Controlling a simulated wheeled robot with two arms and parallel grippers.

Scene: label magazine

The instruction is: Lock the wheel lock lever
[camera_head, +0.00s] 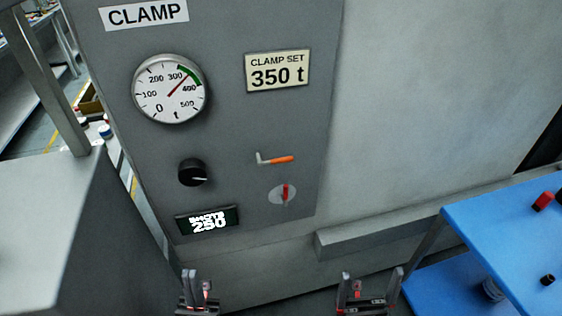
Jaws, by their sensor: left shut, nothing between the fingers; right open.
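A small lever with an orange grip (281,159) and a bent grey end sticks out of the grey clamp panel (240,125). Its grip points right, roughly level. Just below it is a round pale disc with a red handle (285,193) standing upright. I cannot tell from any marking which of the two is the wheel lock lever. My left gripper (197,280) is shut and empty at the bottom edge, below the panel's display. My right gripper (369,280) is open and empty at the bottom edge, right of and below the levers. Neither touches the panel.
The panel carries a pressure gauge (169,89), a "CLAMP SET 350 t" plate (277,72), a black knob (193,172) and a display (208,220) reading 250. A blue table (500,235) stands at right, a grey cabinet (45,220) at left. A ledge (400,222) juts out lower right.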

